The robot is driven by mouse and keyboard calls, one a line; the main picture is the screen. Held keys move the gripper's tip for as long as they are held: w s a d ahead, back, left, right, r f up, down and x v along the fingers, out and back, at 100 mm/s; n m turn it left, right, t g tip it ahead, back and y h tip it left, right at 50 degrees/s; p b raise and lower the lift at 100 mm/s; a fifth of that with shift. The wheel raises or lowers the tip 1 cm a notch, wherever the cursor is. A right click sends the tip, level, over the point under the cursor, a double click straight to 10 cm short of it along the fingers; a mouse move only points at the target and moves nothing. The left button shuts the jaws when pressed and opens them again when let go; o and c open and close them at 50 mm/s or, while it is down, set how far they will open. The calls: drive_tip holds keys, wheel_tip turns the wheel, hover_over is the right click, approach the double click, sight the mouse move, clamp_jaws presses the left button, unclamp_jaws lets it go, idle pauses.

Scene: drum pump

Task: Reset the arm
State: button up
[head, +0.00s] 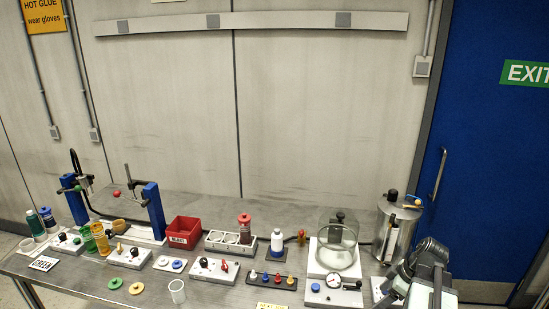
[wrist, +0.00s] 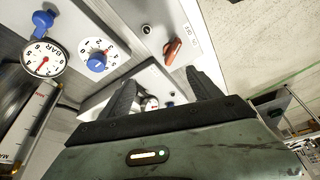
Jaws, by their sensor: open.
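My arm (head: 430,270) stands at the right end of the bench in the head view, folded beside the steel drum (head: 393,235). The fingertips cannot be made out there. In the wrist view my gripper (wrist: 163,82) is open, with its two dark fingers apart and nothing held between them. A light control panel lies beyond the fingers. It carries a dial with a blue knob (wrist: 96,62) and an orange-red switch lever (wrist: 172,51). A round pressure gauge (wrist: 42,57) marked BAR is at the upper left, with a blue handle (wrist: 44,18) above it.
The metal bench (head: 200,285) is crowded along its front. A glass vessel (head: 337,246) stands left of the drum, and a gauge (head: 333,280) sits in front of it. A red bin (head: 184,232) is mid-bench. A blue door (head: 490,140) is at right.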

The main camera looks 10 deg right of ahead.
drive_tip(key=w+a+f+m+g+h, duration=0.1)
drive_tip(key=a+m, duration=0.3)
drive_tip(key=a, duration=1.1)
drive_tip(key=w+a+m+g+h, duration=0.2)
drive_tip(key=a+m, duration=0.3)
drive_tip(key=a, duration=1)
drive_tip(key=shift+w+a+f, duration=0.25)
drive_tip(key=shift+w+f, duration=0.1)
drive_tip(key=shift+w, duration=0.25)
